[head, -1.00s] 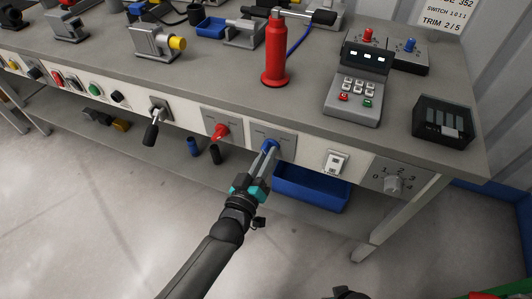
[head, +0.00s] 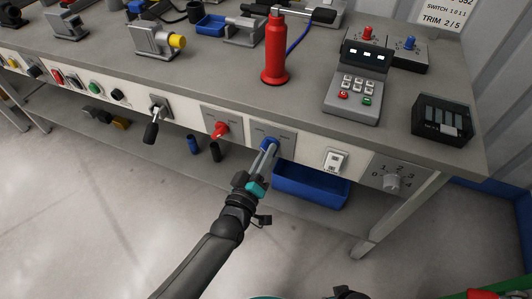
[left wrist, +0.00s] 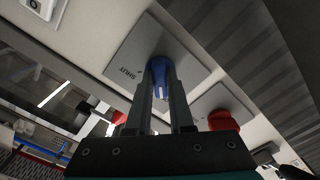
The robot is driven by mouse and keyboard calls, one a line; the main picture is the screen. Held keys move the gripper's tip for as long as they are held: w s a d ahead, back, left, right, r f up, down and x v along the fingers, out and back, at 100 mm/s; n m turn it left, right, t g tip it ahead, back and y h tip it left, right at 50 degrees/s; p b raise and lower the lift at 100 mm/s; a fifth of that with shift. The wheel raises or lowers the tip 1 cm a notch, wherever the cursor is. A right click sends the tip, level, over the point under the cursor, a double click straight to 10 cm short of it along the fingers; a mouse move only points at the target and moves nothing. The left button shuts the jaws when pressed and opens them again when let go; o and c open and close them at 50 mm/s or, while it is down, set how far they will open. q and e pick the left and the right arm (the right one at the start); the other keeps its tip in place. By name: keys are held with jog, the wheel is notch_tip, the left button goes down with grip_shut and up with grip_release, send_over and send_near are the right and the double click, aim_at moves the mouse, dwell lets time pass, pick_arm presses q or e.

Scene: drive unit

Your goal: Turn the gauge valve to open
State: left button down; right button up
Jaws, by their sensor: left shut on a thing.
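A blue valve handle (head: 268,145) sits on a grey plate (head: 285,137) on the front panel of the bench. My left gripper (head: 267,150) reaches up to it from below, with its fingers shut on the handle. In the left wrist view the blue handle (left wrist: 160,72) is between the two fingers. The plate there (left wrist: 190,45) carries the word SHUT to the left of the handle. The fingers hide part of the handle, and I cannot read its exact angle or any other label.
A red valve handle (head: 220,130) is on the plate to the left. A white switch (head: 335,160) and a numbered dial (head: 392,182) are to the right. A blue bin (head: 310,187) is under the panel, close to my left gripper.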

pick_arm(q)
jog(key=c, duration=0.8)
grip_release()
jog(key=shift+s, duration=0.1)
jog(key=p+v, duration=0.3)
jog(key=v, duration=1.2)
jog(key=shift+p, duration=0.35)
pick_arm(e)
jog(key=s+d+f, duration=0.2)
jog(key=s+d, duration=0.2)
jog(key=s, duration=0.2)
jog(key=shift+s+d+f, duration=0.15)
jog(key=shift+d+f, duration=0.2)
